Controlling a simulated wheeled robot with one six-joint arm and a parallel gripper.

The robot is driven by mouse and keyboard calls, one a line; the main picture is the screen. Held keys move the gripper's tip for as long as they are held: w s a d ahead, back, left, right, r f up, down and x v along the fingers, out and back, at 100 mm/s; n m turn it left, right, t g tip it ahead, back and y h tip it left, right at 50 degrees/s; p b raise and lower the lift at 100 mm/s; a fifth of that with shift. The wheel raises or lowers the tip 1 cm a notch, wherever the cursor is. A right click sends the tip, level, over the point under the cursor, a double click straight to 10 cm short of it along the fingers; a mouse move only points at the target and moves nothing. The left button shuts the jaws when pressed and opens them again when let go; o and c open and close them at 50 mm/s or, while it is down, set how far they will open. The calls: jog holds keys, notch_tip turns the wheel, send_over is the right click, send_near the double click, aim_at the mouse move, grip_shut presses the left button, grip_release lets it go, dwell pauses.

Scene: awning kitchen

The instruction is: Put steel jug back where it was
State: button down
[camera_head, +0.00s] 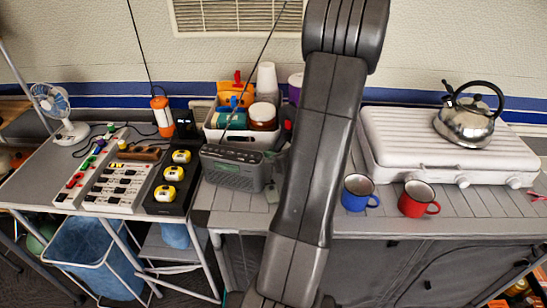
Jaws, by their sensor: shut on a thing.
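I see no separate steel jug in the head view. A shiny steel kettle (464,127) with a black handle stands upright on the right part of the white closed stove (400,149); I cannot tell whether this is the jug the task names. My grey arm crosses the middle of the view from top to bottom and hides part of the counter behind it. My gripper is outside the view, so whatever it holds does not show.
A blue mug (356,193) and a red mug (416,199) stand on the slatted counter (480,204) before the stove. Left of my arm are a grey radio (232,168) and a white bin (213,130) of containers. A side table holds power strips, chargers and a fan (53,103).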

jog(key=shift+f, duration=0.5)
jog(key=shift+f, duration=0.15)
jog(key=c, duration=1.5)
grip_release()
jog(key=v, duration=1.2)
